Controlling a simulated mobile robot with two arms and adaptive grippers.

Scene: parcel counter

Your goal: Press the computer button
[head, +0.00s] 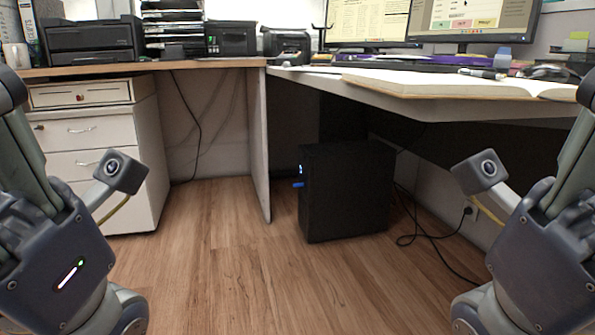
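A black computer tower (350,192) stands upright on the wooden floor under the right-hand desk. Its narrow front faces left. A small lit spot (302,169) shows near the top of that front, and a blue item (298,184) sticks out just below it. I cannot tell which of these is the button. My arms come in at the left and right edges of the picture, both well apart from the tower. The fingers of both grippers are out of view.
A white drawer cabinet (101,150) stands at left under the desk (160,66). A desk panel (258,140) stands left of the tower. Black cables (436,241) lie on the floor to its right. An open book (460,84) lies on the desk above. The floor (225,275) in front is clear.

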